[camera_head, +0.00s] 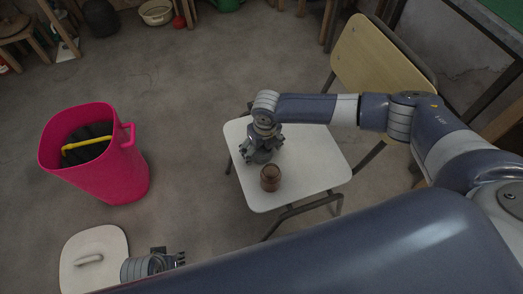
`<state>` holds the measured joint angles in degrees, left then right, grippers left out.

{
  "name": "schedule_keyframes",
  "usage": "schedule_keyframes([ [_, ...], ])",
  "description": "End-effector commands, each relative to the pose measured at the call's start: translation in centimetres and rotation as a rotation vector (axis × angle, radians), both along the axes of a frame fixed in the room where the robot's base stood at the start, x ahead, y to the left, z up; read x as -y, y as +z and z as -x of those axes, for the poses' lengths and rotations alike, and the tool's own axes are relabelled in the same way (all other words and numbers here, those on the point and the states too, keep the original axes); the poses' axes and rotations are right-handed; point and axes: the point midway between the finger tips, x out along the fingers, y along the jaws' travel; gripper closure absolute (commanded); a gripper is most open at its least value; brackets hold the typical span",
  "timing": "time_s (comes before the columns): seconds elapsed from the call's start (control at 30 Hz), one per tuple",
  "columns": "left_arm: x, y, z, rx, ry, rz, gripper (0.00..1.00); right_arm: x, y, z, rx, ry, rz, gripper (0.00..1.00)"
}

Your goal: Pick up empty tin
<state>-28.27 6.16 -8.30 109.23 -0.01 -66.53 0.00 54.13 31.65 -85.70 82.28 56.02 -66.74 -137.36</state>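A small brown round container (270,178) stands upright on the white seat (318,172) of a chair; I cannot tell if it is the empty tin. My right gripper (261,152) points down low over the seat, just behind and slightly left of the container, apart from its top. Its fingertips are too small and dark to show whether they are open, shut or around something. Whatever lies under them is hidden. My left gripper (172,259) is at the lower left, beside a white lid, partly hidden by my own body; its finger state is unclear.
A pink bin (122,172) with dark contents and a yellow handle stands on the floor at left. A white lid with a handle (95,245) is below it. The chair's wooden backrest (375,65) rises behind the seat. Floor between bin and chair is clear.

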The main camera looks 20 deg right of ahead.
Motion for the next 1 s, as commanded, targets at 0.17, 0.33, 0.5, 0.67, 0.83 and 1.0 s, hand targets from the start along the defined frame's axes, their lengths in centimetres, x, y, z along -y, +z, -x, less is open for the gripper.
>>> schedule_keyframes([
  [0.17, 0.0, 0.0, 0.0, 0.000, 0.000, 0.000, 0.66, 0.0, 0.0, 0.0, 0.000, -0.001, 0.000, 0.61],
  [0.33, 0.0, 0.0, 0.0, 0.000, 0.000, 0.000, 0.66, 0.0, 0.0, 0.0, 0.000, -0.001, 0.000, 0.64],
  [0.5, 0.0, 0.0, 0.0, 0.001, -0.001, 0.000, 0.66, 0.0, 0.0, 0.0, 0.000, -0.001, 0.000, 0.64],
  [0.67, 0.1, 0.1, -0.1, 0.006, -0.001, 0.001, 0.66, 0.0, 0.5, 0.0, 0.000, -0.002, 0.000, 0.64],
  [0.83, -0.1, -1.1, 0.2, -0.005, -0.001, -0.001, 0.66, 0.0, 1.7, -0.1, 0.002, -0.002, -0.002, 0.64],
  [1.0, -0.1, -3.0, 0.9, -0.019, -0.002, -0.002, 0.66, 0.0, 3.6, 0.0, 0.000, -0.001, -0.002, 0.64],
])
